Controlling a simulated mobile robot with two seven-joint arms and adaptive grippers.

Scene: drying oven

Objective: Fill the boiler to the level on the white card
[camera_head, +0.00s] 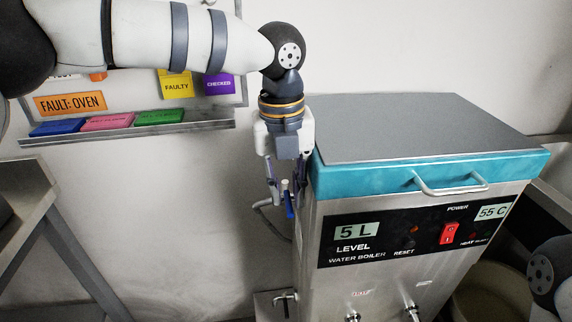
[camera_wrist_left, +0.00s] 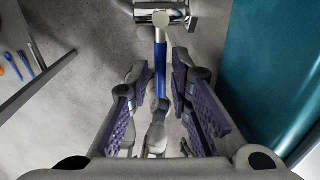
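The steel water boiler (camera_head: 420,215) has a teal rim, a dark lid and a black panel. Its level display (camera_head: 356,231) reads 5 L, and another display (camera_head: 493,212) reads 55 C. A blue-handled valve lever (camera_head: 289,203) is at the boiler's left side; the blue handle also shows in the left wrist view (camera_wrist_left: 161,68). My left gripper (camera_head: 279,187) points down there, its purple-padded fingers (camera_wrist_left: 161,84) on either side of the handle, with gaps visible. A white card (camera_head: 62,76) on the wall board is mostly hidden by my left arm. My right gripper is out of view.
A red power switch (camera_head: 450,233) is on the panel. Taps (camera_head: 412,313) are low on the front. The wall board's ledge (camera_head: 130,133) holds coloured cards. A steel table (camera_head: 35,190) stands at left. Bare wall and floor lie between table and boiler.

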